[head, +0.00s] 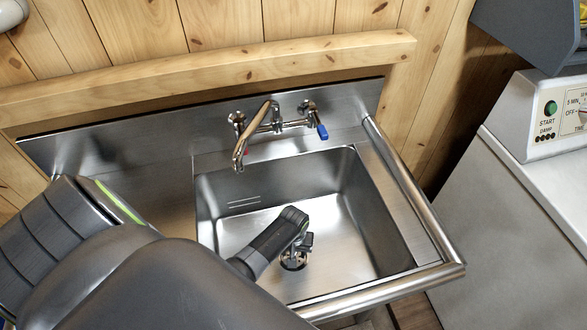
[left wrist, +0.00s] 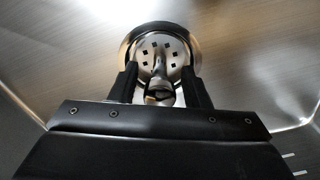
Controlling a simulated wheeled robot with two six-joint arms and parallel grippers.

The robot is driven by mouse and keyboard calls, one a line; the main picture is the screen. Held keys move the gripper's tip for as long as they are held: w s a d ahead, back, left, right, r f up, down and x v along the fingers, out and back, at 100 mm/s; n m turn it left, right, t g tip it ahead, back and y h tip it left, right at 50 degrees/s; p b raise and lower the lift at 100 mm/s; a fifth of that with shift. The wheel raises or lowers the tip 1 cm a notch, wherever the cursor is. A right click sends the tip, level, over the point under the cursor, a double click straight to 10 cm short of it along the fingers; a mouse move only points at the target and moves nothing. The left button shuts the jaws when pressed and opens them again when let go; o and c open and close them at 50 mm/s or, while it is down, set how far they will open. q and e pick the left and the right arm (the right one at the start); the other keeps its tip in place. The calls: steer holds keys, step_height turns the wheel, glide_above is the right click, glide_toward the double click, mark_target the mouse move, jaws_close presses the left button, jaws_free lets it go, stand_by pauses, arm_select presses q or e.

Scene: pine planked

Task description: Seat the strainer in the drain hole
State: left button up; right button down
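The metal strainer (left wrist: 162,48), with small square holes, shows in the left wrist view inside the round rim of the drain hole (left wrist: 127,47). It looks roughly level with the rim; whether it sits fully down I cannot tell. My left gripper (left wrist: 160,72) points at it, with one black finger on each side of its upright knob (left wrist: 159,91). The fingers stand apart, with gaps beside the knob. In the head view my left gripper (head: 303,243) is low in the sink, right at the drain hole (head: 293,263), and partly covers it. My right gripper is not in view.
The steel sink basin (head: 352,232) has walls around the gripper and a rounded front rail (head: 385,289). A faucet (head: 262,127) with a downturned spout hangs over the back. A white machine (head: 535,180) stands to the right. The basin floor is otherwise clear.

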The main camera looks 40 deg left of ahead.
arm_select(q)
steer(key=shift+o, duration=0.2)
steer(key=shift+r, duration=0.15)
steer(key=shift+r, duration=0.2)
step_height(320, 180, up, 10)
steer(key=shift+r+p, duration=0.1)
steer(key=shift+p, duration=0.7)
steer(key=shift+r, duration=0.7)
